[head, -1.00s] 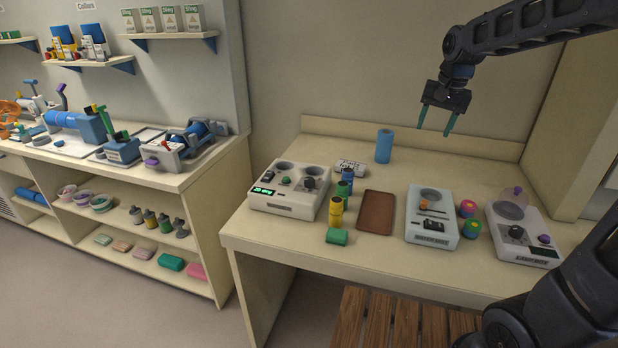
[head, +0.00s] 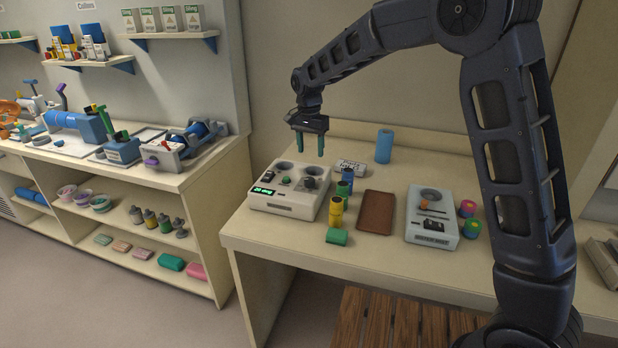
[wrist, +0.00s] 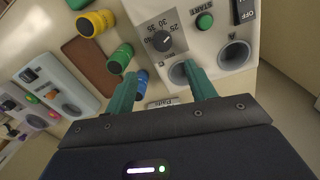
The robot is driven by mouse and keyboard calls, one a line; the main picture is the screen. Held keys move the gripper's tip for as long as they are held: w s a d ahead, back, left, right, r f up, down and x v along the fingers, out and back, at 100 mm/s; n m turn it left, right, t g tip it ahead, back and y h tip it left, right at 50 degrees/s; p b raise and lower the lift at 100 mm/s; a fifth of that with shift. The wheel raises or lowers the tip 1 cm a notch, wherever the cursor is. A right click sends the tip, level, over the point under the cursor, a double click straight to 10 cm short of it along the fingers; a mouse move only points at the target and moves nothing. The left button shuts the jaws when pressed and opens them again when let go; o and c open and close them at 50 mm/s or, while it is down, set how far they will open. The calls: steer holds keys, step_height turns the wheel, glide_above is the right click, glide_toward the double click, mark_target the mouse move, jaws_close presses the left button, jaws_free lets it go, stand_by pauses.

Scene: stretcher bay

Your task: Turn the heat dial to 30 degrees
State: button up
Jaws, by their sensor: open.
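The heater unit (head: 285,208) is a white box with two round wells on top, at the left of the bench. Its black heat dial (head: 309,183) sits on the unit's right side, beside a green button. In the wrist view the dial (wrist: 163,40) lies on a grey plate marked 25, 30 and 35; I cannot tell surely where its pointer stands. A small green display (head: 263,191) on the front is too small to read surely. My gripper (head: 311,153) is open and empty, fingers pointing down, above the back right of the unit and apart from the dial.
Green, yellow and blue cylinders (head: 336,208) stand just right of the heater unit. A labelled block (head: 351,167) lies behind them. A brown tray (head: 375,212), a second device (head: 431,231) and a blue roll (head: 384,146) are farther right. The bench's front left corner is clear.

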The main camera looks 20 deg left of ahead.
mark_target(309, 179)
steer(key=f, duration=1.1)
steer(key=shift+s+a+f, duration=0.15)
steer(key=shift+s, duration=0.05)
steer(key=c, duration=1)
steer(key=shift+o, duration=0.2)
steer(key=shift+n, duration=0.3)
steer(key=n, duration=0.3)
steer(key=shift+n, duration=0.3)
steer(key=n, duration=0.4)
steer(key=shift+n, duration=0.4)
